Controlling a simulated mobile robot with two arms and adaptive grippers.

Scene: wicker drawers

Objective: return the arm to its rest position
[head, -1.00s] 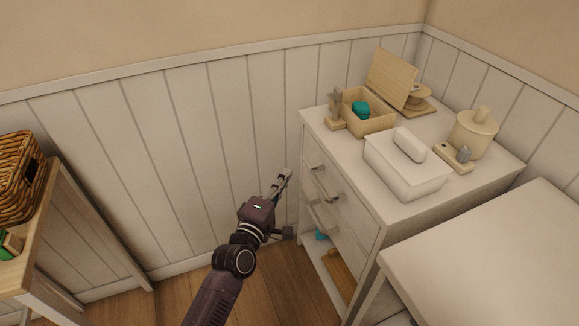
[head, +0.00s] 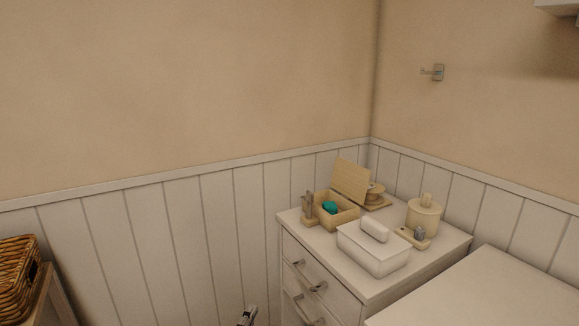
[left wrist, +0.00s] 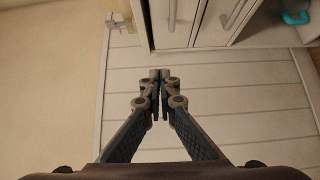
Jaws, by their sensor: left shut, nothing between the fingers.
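My left gripper (head: 247,316) shows only as a small tip at the bottom edge of the head view. In the left wrist view its two fingers (left wrist: 160,75) meet at the tips, shut with nothing between them. It is left of the white drawer cabinet (head: 322,288) and apart from it, in front of the panelled wall (head: 180,260). The rest of my left arm is below the head view. My right gripper is not in view.
A white surface (head: 490,290) is at right. A wicker basket (head: 18,278) is at far left.

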